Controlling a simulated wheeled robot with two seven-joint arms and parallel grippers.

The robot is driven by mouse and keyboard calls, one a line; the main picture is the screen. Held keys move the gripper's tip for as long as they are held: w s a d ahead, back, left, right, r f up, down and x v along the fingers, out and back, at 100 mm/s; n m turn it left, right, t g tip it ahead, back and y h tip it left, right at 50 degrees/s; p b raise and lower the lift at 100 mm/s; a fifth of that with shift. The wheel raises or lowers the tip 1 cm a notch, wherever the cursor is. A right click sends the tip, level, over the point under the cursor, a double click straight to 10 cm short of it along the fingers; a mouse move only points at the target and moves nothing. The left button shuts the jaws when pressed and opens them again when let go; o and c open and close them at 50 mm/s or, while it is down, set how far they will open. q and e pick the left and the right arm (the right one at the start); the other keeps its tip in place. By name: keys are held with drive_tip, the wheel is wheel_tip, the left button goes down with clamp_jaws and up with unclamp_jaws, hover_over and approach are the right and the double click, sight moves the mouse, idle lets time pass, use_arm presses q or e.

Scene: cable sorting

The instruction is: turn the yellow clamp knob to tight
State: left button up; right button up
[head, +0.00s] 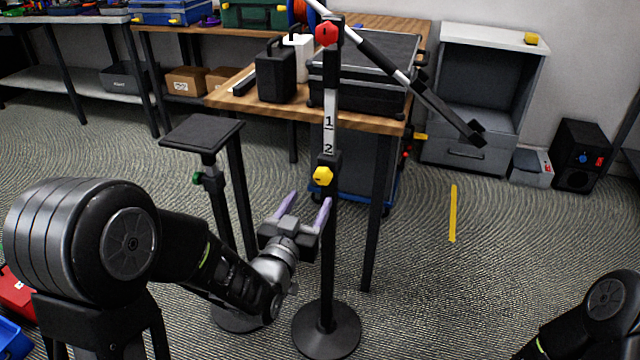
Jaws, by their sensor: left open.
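The yellow clamp knob (322,176) sits partway up a black upright stand, just below a white label strip (329,122) marked 1 and 2. A red knob (327,33) is on the same stand near its top, where a boom arm crosses. My left gripper (308,199) is open and empty, with two pale purple fingers pointing up and away. It is just below and left of the yellow knob, and its right finger overlaps the pole in the picture. I cannot tell whether it touches the pole. My right arm shows only at the lower right corner; its gripper is out of view.
A shorter stand with a flat black top (202,133) and a green knob (198,178) stands to the left. A wooden table (235,101) with black cases is behind. The boom (385,68) slopes down to the right.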

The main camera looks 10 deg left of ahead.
sight(321, 180)
use_arm(q)
drive_tip(key=w, duration=0.7)
drive_tip(key=shift+w+d+b, duration=0.3)
drive_tip(key=shift+c, duration=0.3)
clamp_jaws()
